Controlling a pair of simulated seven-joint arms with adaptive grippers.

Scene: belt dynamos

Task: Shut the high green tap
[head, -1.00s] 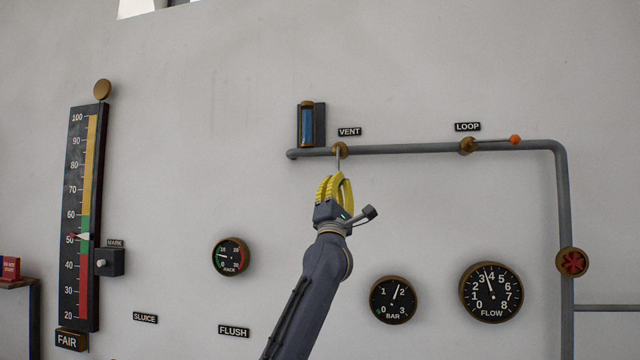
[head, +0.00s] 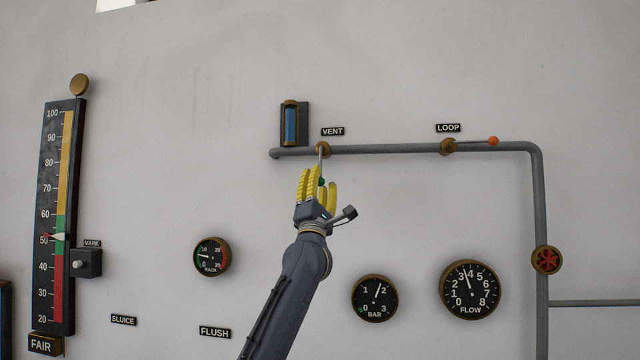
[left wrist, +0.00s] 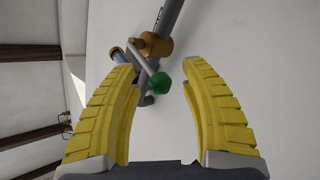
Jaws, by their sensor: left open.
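The high green tap is at the vent fitting on the upper pipe: a brass body (head: 322,149) with a thin lever hanging down from it, ending in a green knob (head: 321,182). My left gripper (head: 318,182) is open at the lever's lower end, its yellow fingers partly hiding the knob in the head view. In the left wrist view the green knob (left wrist: 161,83) shows between the open fingers (left wrist: 160,98), toward their tips, with no finger seen touching it. The brass body (left wrist: 152,46) lies beyond it. My right gripper is not in view.
The grey pipe (head: 390,149) runs right to the loop tap (head: 448,146), whose lever lies along the pipe with an orange knob (head: 493,141). A red handwheel (head: 547,260) sits on the downpipe. A blue sight glass (head: 291,125) stands above the vent. Gauges hang lower on the wall.

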